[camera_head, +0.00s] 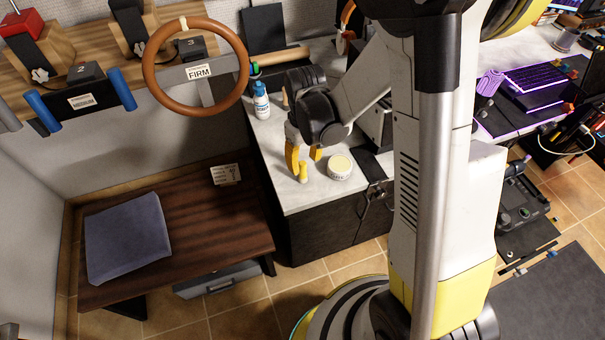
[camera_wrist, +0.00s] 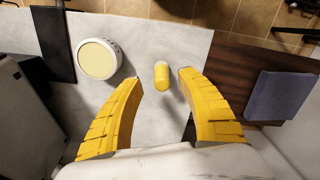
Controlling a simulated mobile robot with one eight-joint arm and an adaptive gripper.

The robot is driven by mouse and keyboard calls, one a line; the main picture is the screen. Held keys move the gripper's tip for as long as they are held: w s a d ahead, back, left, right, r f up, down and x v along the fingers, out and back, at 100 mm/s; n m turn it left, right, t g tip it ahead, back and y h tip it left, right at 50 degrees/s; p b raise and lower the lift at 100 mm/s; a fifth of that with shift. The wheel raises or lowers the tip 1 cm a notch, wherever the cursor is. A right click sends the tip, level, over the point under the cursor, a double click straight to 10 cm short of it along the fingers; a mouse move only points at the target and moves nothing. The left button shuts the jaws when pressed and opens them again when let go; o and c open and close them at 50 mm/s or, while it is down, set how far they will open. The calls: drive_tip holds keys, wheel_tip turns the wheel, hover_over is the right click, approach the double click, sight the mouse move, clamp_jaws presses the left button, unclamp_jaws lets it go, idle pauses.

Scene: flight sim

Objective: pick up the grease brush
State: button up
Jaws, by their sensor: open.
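A small yellow upright piece (camera_head: 303,173), which seems to be the grease brush, stands on the grey counter near its front edge. Its bristles cannot be made out. In the wrist view the yellow piece (camera_wrist: 161,75) shows between and just beyond the tips of my gripper (camera_wrist: 160,80). The two yellow fingers are spread, with a gap on each side of it. In the head view my gripper (camera_head: 304,162) points down at the counter, close above and around the piece. A round white tub with a cream top (camera_head: 340,167) stands to its right; it also shows in the wrist view (camera_wrist: 99,59).
A blue-and-white bottle (camera_head: 261,101) stands farther back on the counter (camera_head: 310,197). A dark wooden table (camera_head: 220,235) with a folded blue cloth (camera_head: 127,237) is at left. A steering wheel (camera_head: 195,66) hangs on the wall rack.

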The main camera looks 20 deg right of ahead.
sight(303, 170)
drive_tip(key=f+b, duration=0.1)
drive_tip(key=f, duration=0.1)
drive_tip(key=f+b, duration=0.1)
drive_tip(key=f, duration=0.1)
drive_tip(key=shift+w+a+f, duration=0.15)
drive_tip(key=shift+w+f, duration=0.05)
drive_tip(key=shift+f, duration=0.05)
drive_tip(key=shift+r, duration=0.1)
clamp_jaws()
